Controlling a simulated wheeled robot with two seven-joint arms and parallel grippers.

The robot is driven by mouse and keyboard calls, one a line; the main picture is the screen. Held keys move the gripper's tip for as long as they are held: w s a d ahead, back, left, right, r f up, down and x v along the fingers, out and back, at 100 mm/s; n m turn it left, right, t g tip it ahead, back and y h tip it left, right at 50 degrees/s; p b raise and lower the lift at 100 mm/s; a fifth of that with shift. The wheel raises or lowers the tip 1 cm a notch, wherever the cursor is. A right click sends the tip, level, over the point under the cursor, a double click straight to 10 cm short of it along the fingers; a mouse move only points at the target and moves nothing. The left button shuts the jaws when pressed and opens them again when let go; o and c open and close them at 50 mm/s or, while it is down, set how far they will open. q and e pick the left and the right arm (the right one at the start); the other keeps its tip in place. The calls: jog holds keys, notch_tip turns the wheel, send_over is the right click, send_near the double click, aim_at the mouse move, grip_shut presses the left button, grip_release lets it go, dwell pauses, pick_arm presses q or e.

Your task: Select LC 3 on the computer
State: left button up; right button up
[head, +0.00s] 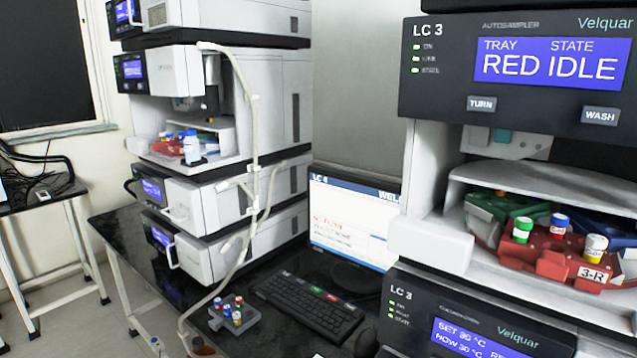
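The computer monitor (345,222) stands on the dark bench between two instrument stacks. Its screen shows a blue header beginning with "LC 4" or similar, a line of red text and dark lines, too small to read surely. The right stack hides part of its right side. A black keyboard (308,305) with a few coloured keys lies in front of it. The LC 3 autosampler (517,68) at the right shows "TRAY RED" and "STATE IDLE". Below it, a column unit (470,318) is also marked LC 3. Neither of my grippers is in view.
The left stack (215,150) has tubing hanging down its front. A grey rack (234,315) with several capped vials stands on the bench left of the keyboard. A dark mouse (362,338) lies at the keyboard's right. A side table (45,195) stands at the far left.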

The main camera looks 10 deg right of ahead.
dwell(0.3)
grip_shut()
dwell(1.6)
